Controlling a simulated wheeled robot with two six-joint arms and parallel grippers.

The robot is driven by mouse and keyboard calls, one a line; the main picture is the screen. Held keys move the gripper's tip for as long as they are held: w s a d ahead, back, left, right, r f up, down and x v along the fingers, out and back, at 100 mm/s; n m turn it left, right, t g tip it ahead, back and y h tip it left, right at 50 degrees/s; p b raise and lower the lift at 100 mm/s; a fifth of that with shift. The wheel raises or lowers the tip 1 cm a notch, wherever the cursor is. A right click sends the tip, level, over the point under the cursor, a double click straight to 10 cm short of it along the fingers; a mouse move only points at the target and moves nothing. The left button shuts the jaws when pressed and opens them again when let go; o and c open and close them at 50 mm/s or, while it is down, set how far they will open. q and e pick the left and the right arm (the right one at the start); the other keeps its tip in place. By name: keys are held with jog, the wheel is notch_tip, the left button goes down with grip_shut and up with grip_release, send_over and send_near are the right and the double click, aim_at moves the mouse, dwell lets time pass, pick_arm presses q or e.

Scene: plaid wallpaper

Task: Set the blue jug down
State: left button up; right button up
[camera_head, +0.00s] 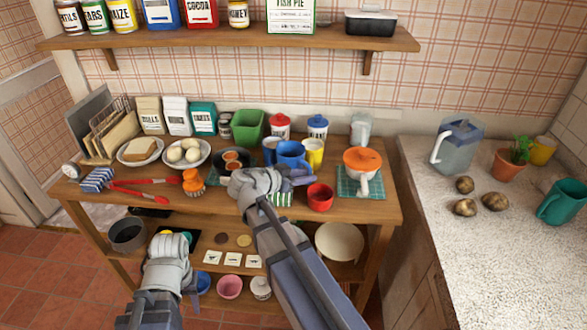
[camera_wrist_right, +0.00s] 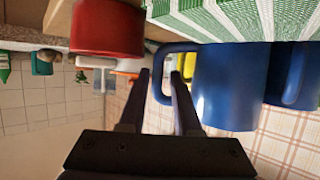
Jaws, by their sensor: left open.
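A blue jug (camera_head: 291,155) stands out among cups at the middle of the wooden table. In the right wrist view, which is upside down, its body (camera_wrist_right: 228,85) is right of the fingers. Its looped handle lies between and partly behind the fingertips. My right gripper (camera_wrist_right: 160,72) has its fingers apart on either side of this handle; whether they press on it, I cannot tell. In the head view my right wrist hides part of the table before the jug. I cannot tell whether the jug's base touches the table. My left gripper (camera_head: 190,285) is open, low at the front left.
A red mug (camera_head: 320,197) stands close to the right gripper, and a green-striped item (camera_head: 282,199) lies beneath it. Blue (camera_head: 269,149) and yellow (camera_head: 313,152) cups crowd the jug. A lidded clear jug (camera_head: 458,145) stands on the counter.

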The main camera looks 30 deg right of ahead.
jog(key=shift+b+x, duration=0.95)
jog(key=shift+x, duration=1.7)
jog(key=shift+s+r, duration=0.1)
jog(key=shift+s, duration=0.05)
grip_shut()
